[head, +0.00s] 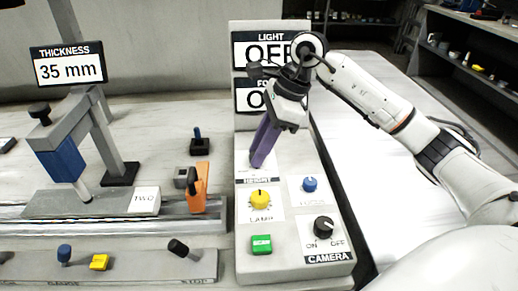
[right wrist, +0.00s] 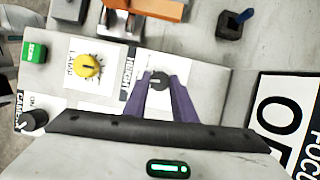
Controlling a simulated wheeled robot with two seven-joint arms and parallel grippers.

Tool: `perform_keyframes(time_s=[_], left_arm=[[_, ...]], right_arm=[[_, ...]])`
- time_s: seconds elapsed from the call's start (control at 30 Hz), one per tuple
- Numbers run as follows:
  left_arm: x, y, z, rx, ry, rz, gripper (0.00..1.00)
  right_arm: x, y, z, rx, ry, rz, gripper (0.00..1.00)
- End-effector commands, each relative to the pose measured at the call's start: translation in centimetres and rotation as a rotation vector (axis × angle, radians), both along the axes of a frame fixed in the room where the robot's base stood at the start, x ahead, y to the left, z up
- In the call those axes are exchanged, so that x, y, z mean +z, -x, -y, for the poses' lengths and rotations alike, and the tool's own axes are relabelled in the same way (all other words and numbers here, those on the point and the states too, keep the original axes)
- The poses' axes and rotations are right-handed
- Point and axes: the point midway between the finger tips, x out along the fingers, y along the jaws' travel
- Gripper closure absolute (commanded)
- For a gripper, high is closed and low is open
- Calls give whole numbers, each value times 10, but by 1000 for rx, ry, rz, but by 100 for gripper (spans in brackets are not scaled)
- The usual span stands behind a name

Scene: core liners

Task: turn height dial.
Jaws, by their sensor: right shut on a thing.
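The height dial (right wrist: 159,80) is a small dark knob with a light pointer mark, on a white panel beside the HEIGHT label (right wrist: 131,57) in the right wrist view. My right gripper (right wrist: 158,82) has its purple fingers on either side of the dial and is shut on it. In the head view the right gripper (head: 256,163) reaches down to the panel (head: 288,153) from above, just behind the HEIGHT label, and its fingers hide the dial. My left gripper is in neither view.
Close by are the yellow lamp dial (head: 260,199), a blue dial (head: 309,184), the black camera knob (head: 323,226) and a green button (head: 261,244). Display signs (head: 271,50) stand behind. An orange block (head: 197,189) and the thickness gauge (head: 63,158) are left.

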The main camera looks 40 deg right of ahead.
Motion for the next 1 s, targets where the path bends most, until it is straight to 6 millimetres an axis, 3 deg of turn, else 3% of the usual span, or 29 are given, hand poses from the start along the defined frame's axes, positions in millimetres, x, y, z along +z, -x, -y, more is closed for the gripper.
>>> perform_keyframes(time_s=[1.0], left_arm=[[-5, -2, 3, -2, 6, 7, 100]], right_arm=[[1, 3, -6, -895, 0, 5, 98]])
